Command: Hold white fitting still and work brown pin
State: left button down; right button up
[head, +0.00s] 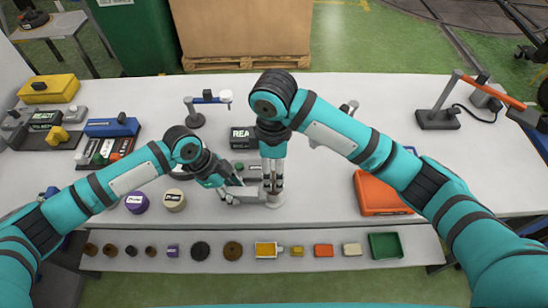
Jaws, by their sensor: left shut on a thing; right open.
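The pale, whitish fitting (246,199) lies on the white table near its front edge, in the middle of the head view. My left gripper (236,186) comes in from the left and is shut on this fitting. My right gripper (273,192) points straight down just to the right of it, over a small round pale base (275,203), with its fingers open. I cannot make out the brown pin; the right gripper's fingers cover that spot.
A black label block (243,137) stands close behind the grippers. A purple round piece (136,203) and a cream one (174,200) sit to the left. An orange box (376,196) is to the right. A front shelf (222,262) holds several small parts and a green tray (385,246).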

notch_tip(320, 180, down, 9)
jog(key=shift+f, duration=0.1)
dwell(0.4)
grip_shut()
dwell(0.8)
